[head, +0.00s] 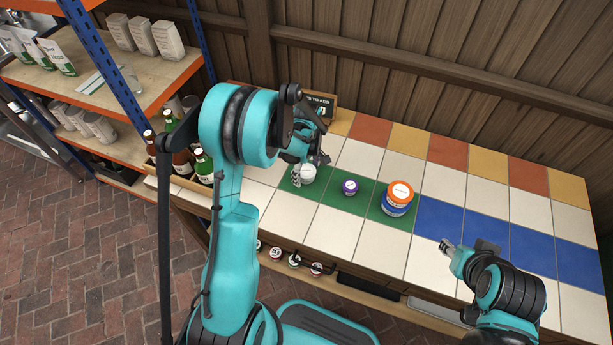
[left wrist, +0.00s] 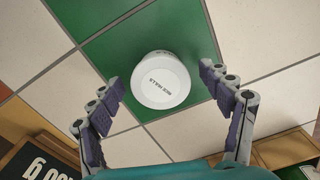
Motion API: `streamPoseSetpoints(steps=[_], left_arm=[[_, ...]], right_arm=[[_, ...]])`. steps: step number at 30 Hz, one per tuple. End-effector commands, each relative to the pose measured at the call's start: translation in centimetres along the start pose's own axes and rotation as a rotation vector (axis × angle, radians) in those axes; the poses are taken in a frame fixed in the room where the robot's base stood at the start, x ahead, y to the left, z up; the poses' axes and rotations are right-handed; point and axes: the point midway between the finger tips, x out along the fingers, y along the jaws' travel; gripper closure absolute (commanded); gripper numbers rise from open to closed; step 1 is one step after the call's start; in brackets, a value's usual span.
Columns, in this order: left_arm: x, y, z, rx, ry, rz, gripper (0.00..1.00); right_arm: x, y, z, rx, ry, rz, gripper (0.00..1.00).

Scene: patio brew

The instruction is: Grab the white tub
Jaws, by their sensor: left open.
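The white tub (head: 307,174) stands on a green tile of the tiled counter, at the left end of the row of green tiles. In the left wrist view the tub (left wrist: 161,80) shows its round white lid with dark lettering. My left gripper (head: 304,166) is at the tub in the head view, partly covering it. In the left wrist view my left gripper (left wrist: 162,76) is open, with a finger on each side of the tub and a gap to each. My right gripper (head: 444,246) is over the counter's front right part; its finger spacing is unclear.
A small purple-lidded tub (head: 350,187) and a larger orange-and-blue tub (head: 398,198) stand to the right on green tiles. Bottles (head: 203,165) stand in a crate on the left. A dark sign (head: 322,103) stands at the back. Blue tiles on the right are clear.

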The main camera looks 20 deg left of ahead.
Motion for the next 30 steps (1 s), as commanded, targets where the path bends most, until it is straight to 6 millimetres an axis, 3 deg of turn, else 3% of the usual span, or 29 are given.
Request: streamPoseSetpoints(steps=[5,11,23,30], left_arm=[[-0.1,0.0,0.0,0.001,0.0,0.0,0.21],[-0.1,0.0,0.0,0.001,0.0,0.0,0.71],[-0.4,0.0,0.0,0.001,0.0,0.0,0.71],[-3.3,0.0,0.0,0.001,0.0,0.001,0.71]], right_arm=[[-0.1,0.0,-0.1,0.0,0.0,0.0,0.6],[-0.1,0.0,-0.1,0.0,0.0,0.0,0.6],[-0.2,0.0,-0.2,0.0,0.0,0.0,0.6],[-1.3,0.0,-1.0,0.0,0.0,0.0,0.6]])
